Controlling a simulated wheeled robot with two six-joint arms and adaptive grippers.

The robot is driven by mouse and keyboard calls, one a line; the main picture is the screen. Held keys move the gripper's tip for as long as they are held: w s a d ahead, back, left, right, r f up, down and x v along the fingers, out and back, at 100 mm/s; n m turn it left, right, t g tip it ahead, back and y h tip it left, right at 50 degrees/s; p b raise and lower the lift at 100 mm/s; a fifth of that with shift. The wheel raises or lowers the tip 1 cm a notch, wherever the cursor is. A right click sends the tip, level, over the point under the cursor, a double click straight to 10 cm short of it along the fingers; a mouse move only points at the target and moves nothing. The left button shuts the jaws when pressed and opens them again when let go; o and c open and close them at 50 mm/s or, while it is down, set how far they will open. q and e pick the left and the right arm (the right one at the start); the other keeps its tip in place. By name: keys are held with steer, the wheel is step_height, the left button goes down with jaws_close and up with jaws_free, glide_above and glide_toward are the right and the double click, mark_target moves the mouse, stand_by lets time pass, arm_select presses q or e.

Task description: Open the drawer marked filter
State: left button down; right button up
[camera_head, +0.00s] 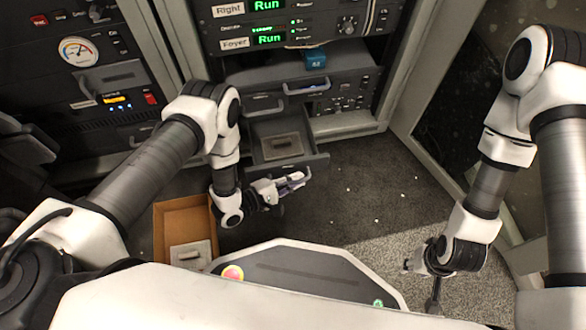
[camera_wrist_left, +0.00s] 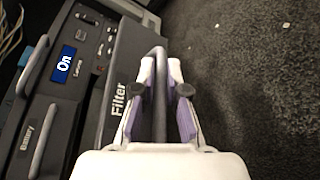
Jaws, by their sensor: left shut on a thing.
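The drawer marked Filter (camera_head: 318,164) stands pulled out of the rack in the head view, its inside showing with a flat grey-beige piece (camera_head: 282,145) in it. In the left wrist view its dark front (camera_wrist_left: 120,78) carries the white word "Filter". My left gripper (camera_head: 298,179) is at the drawer's front. In the left wrist view its fingers (camera_wrist_left: 163,85) are shut on the drawer's dark bar handle (camera_wrist_left: 159,103), one on each side. My right gripper (camera_head: 432,300) hangs low on the right, apart from the rack, too dark and small to read.
An open brown box (camera_head: 183,218) with a light flat piece inside stands on the floor at left. Another drawer marked Battery (camera_wrist_left: 28,128) is beside the Filter drawer. A blue object (camera_head: 315,57) sits on the shelf above. Carpet (camera_head: 365,190) right of the drawer is mostly clear.

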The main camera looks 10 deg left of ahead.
arm_select(q)
steer(key=shift+f, duration=0.15)
steer(key=c, duration=1.5)
jaws_free()
steer(key=v, duration=1.2)
